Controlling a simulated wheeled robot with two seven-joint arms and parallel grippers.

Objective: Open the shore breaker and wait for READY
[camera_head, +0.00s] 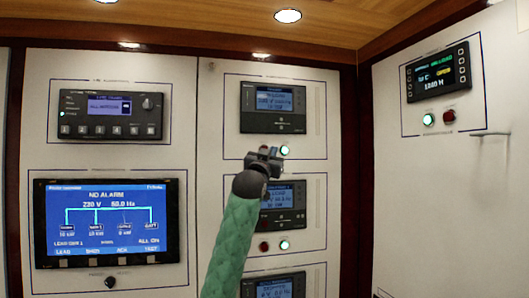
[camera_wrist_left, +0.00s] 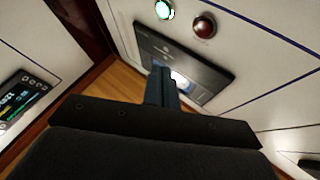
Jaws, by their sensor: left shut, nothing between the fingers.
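Breaker modules stand in a column on the middle cabinet; their names are too small to read, so I cannot tell which is shore. The top module (camera_head: 273,105) has a green lit button (camera_head: 285,150) below it. The middle module (camera_head: 293,205) has a red button (camera_head: 264,246) and a green lit button (camera_head: 285,245) below it. My left gripper (camera_head: 264,153) is shut and empty, in front of the area between these two modules. In the left wrist view its closed fingers (camera_wrist_left: 163,88) overlap a dark module (camera_wrist_left: 193,62), beside a green button (camera_wrist_left: 164,9) and a red button (camera_wrist_left: 204,25).
A blue screen (camera_head: 109,222) on the left reads NO ALARM, 230 V, 50.0 Hz and ALL ON. A smaller panel (camera_head: 110,114) is above it. The right wall holds a display (camera_head: 438,72) with partly unreadable text, and a handle-like bar (camera_head: 490,134). A bottom module (camera_head: 275,287) is cut off.

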